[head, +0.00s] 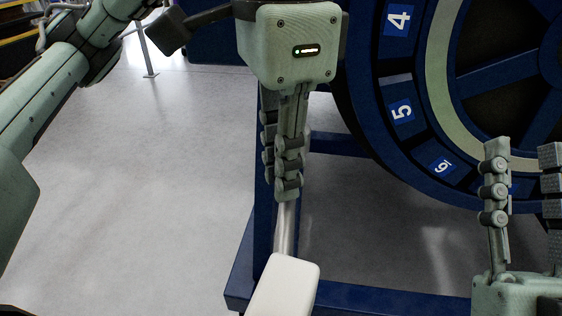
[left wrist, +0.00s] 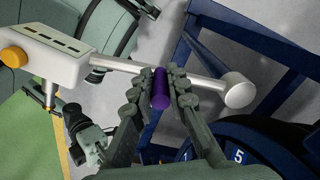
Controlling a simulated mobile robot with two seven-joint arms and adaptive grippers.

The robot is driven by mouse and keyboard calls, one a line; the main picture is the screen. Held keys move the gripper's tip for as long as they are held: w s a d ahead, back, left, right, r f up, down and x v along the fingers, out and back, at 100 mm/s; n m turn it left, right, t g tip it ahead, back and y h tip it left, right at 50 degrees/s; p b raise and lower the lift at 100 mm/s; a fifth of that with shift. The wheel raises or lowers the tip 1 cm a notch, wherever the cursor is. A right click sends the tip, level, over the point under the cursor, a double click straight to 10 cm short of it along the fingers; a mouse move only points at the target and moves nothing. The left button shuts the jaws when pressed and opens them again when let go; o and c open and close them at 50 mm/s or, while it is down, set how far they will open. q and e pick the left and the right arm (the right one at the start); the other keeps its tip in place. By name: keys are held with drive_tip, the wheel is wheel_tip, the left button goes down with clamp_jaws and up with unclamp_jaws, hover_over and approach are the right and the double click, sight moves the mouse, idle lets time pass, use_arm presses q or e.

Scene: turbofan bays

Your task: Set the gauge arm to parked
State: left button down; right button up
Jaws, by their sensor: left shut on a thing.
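The gauge arm is a silver rod (head: 284,232) with a white block (head: 284,288) at its near end in the head view. In the left wrist view the rod (left wrist: 122,65) runs from the white housing (left wrist: 45,55) to a round pale knob (left wrist: 238,91). A purple grip (left wrist: 160,88) stands out by the rod. My left gripper (head: 288,188) points down over the rod, and its fingers (left wrist: 161,80) are shut on the purple grip. The fingers hide the grip in the head view. My right gripper (head: 523,170) is open, fingers apart, at the lower right.
A blue fan ring (head: 365,110) with plates numbered 4, 5 and 6 fills the upper right, close to both grippers. A blue frame (head: 370,297) stands below and behind the rod. Grey floor (head: 150,190) is clear on the left.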

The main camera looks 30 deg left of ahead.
use_arm(q)
drive_tip(key=shift+w+r, duration=0.1)
drive_tip(key=shift+w, duration=0.05)
drive_tip(key=c, duration=1.5)
unclamp_jaws()
wheel_tip(320, 180, up, 12)
drive_tip(key=shift+f, duration=0.1)
